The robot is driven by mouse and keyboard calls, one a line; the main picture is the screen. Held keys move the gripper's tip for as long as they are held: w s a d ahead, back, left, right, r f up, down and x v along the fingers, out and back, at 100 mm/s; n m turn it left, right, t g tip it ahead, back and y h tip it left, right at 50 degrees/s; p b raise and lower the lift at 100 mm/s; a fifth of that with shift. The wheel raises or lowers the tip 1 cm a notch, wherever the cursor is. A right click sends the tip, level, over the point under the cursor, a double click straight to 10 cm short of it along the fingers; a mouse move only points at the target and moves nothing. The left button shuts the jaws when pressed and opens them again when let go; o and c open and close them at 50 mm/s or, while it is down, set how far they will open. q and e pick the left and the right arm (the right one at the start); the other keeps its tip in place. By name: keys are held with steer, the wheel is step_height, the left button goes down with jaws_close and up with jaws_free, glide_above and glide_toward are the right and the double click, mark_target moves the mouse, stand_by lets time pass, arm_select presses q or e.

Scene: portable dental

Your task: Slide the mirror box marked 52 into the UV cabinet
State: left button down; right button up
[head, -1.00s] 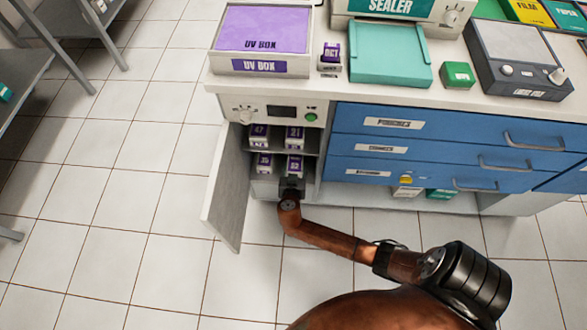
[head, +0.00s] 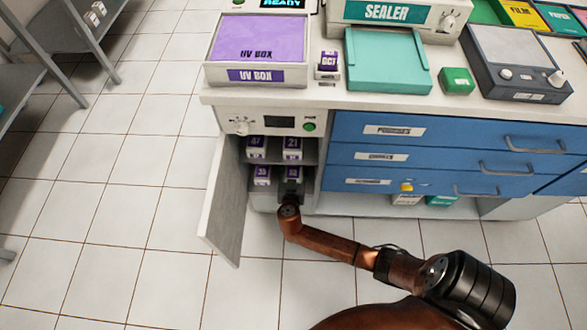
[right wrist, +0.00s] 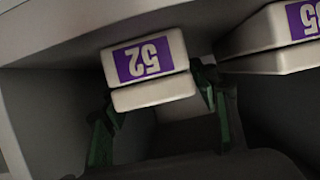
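The mirror box marked 52 (right wrist: 150,62) is white with a purple label, upside down in the right wrist view. In the head view it (head: 293,173) is in the lower right of the open UV cabinet's (head: 310,187) front, beside another marked box. My right gripper (right wrist: 160,105) reaches into the lower compartment; its dark green fingers lie close along both sides of box 52 and appear shut on it. In the head view the gripper (head: 290,192) hides the box's lower part. The box's depth is hard to judge. My left gripper is out of view.
The box marked 35 (head: 262,176) stands just left of box 52. Boxes 47 (head: 256,147) and 21 (head: 292,147) stand on the shelf above. The open cabinet door (head: 226,205) is to the left, and blue drawers (head: 400,160) to the right. Floor in front is clear.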

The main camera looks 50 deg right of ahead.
steer(key=shift+o, duration=1.1)
steer(key=shift+f, duration=0.15)
steer(key=shift+s+a, duration=0.1)
steer(key=shift+s+a, duration=0.2)
steer(key=shift+a, duration=0.05)
steer(key=v, duration=1.1)
steer(key=shift+r, duration=0.3)
